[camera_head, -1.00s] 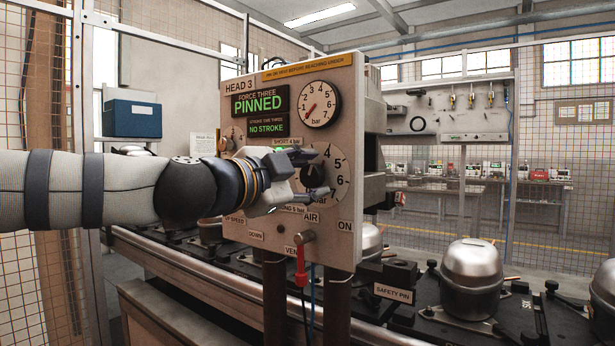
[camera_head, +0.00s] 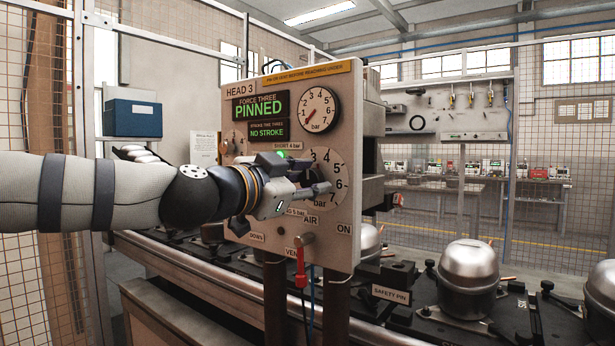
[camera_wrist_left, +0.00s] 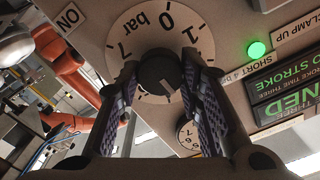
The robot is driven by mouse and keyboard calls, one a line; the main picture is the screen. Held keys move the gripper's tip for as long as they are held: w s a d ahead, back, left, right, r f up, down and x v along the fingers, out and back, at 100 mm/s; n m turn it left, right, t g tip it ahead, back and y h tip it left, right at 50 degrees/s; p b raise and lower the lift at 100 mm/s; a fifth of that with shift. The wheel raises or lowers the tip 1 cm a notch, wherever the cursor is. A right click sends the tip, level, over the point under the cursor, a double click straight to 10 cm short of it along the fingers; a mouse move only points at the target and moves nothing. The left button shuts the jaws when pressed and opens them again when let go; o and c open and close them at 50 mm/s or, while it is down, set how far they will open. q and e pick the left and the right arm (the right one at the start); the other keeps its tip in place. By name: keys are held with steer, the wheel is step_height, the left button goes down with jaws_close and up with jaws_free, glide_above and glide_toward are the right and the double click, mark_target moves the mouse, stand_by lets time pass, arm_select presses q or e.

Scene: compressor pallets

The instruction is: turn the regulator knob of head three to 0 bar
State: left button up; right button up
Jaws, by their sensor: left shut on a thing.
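The regulator knob (camera_wrist_left: 159,72) is a dark round knob at the centre of a pale dial (camera_wrist_left: 128,25) in the left wrist view. The dial shows 0, 1, 7 and "bar"; I cannot tell clearly where the knob's mark points. My left gripper (camera_head: 320,187) is shut on the knob, one finger on each side. In the head view the dial (camera_head: 338,163) is on the HEAD 3 panel (camera_head: 347,238), and the gripper hides the knob and the dial's left part. My right gripper is not in view.
A gauge (camera_head: 319,108) above the dial has its needle at the lower left. Displays read PINNED (camera_head: 260,106) and NO STROKE. A red-handled vent valve (camera_head: 301,268) hangs below. Compressors (camera_head: 469,275) stand along the line at the right.

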arm_select(q)
steer(key=n+p, duration=0.1)
steer(key=n, duration=0.5)
steer(key=shift+r, duration=0.1)
steer(key=n, duration=0.4)
steer(key=shift+a, duration=0.1)
steer(key=n, duration=0.3)
steer(key=shift+n, duration=0.4)
steer(key=n, duration=0.6)
steer(key=shift+f+p, duration=0.25)
steer(key=shift+p, duration=0.1)
steer(key=n, duration=0.6)
steer(key=shift+n, duration=0.4)
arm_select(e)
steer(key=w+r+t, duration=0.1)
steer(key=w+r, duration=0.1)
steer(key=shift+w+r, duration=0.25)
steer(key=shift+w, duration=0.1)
arm_select(q)
steer(key=shift+n, duration=0.3)
steer(key=o, duration=1.2)
steer(key=shift+c, duration=0.2)
